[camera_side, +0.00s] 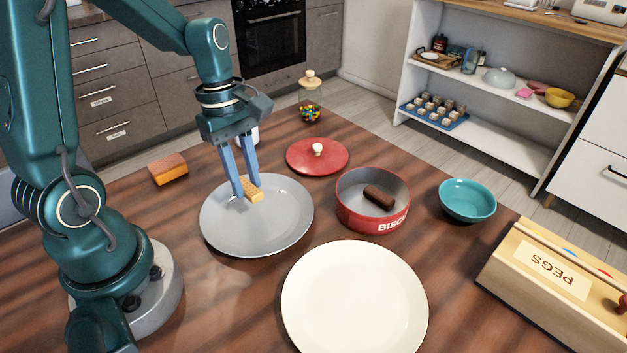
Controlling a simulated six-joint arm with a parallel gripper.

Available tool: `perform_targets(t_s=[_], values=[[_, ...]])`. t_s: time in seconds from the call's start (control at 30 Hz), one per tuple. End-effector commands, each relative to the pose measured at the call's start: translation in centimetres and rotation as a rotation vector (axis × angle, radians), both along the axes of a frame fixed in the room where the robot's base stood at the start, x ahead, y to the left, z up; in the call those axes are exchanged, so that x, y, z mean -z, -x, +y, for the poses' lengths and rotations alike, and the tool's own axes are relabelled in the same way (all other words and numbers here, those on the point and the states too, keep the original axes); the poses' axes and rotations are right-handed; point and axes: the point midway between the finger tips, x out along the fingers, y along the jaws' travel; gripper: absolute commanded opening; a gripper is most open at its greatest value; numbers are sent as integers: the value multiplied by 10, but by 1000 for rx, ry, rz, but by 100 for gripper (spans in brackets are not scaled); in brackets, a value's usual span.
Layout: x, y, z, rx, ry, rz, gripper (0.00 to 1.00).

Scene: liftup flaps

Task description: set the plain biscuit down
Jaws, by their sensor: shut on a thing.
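The plain biscuit (254,192) is a small golden-tan bar at the far part of the grey plate (262,230). My gripper (246,189) points down with its blue fingers shut on the biscuit. The biscuit is at or just above the plate's surface; I cannot tell whether it touches. A dark chocolate-brown biscuit (379,195) lies inside the red biscuit tin (372,214), right of the grey plate. The tin's red lid (318,157) with a pale knob lies on the table behind.
A cream plate (354,300) is at the front, a teal bowl (467,200) at right, and a wooden pegs box (560,270) at the right edge. An orange sponge (169,169) is at left. A jar of coloured sweets (310,105) and a white cup (247,135) stand behind.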

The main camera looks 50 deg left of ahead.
Motion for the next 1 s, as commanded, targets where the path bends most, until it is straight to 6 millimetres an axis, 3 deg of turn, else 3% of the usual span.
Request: perform_targets(t_s=[0.17,0.47,0.9,0.93,1.0], values=[[8,-6,-9,0,0,0,0],[44,-5,-9,-1,1,3,0],[50,-6,-8,-1,0,0,0],[49,-6,-8,0,0,-1,40],[49,-6,-8,0,0,-2,58]])
